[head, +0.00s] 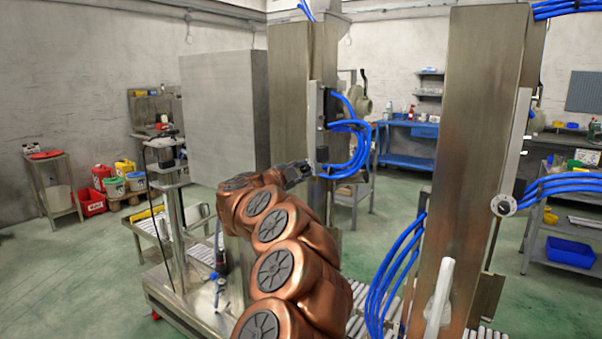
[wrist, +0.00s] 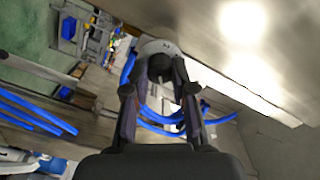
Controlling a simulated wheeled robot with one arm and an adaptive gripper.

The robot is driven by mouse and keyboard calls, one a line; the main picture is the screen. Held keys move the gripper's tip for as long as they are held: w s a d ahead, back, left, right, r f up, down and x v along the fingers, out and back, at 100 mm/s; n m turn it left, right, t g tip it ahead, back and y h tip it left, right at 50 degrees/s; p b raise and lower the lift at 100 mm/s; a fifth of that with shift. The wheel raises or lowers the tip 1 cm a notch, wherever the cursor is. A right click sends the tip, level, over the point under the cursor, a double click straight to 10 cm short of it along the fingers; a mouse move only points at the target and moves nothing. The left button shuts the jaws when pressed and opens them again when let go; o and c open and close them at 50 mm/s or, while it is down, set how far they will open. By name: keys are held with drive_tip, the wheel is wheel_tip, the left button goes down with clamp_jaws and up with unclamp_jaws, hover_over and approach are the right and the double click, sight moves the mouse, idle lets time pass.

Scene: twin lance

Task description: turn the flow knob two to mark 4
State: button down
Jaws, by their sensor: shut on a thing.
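In the head view, my gripper (head: 299,172) reaches the lower part of the narrow panel on the left steel column (head: 290,90). The held knob is hidden there. A second round dial knob (head: 503,204) with a pale face sits on the right steel column (head: 465,150), apart from my gripper. Its setting is too small to read.
Blue hoses (head: 350,140) loop close to the right of my gripper. More blue hoses (head: 395,270) run beside the right column. A roller conveyor (head: 358,312) lies below. A metal stand (head: 167,190) is at the left. Green floor (head: 60,285) is open at the far left.

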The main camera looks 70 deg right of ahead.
drive_tip(key=c, duration=0.9)
unclamp_jaws()
drive_tip(key=shift+c, duration=0.2)
drive_tip(key=v, duration=1.2)
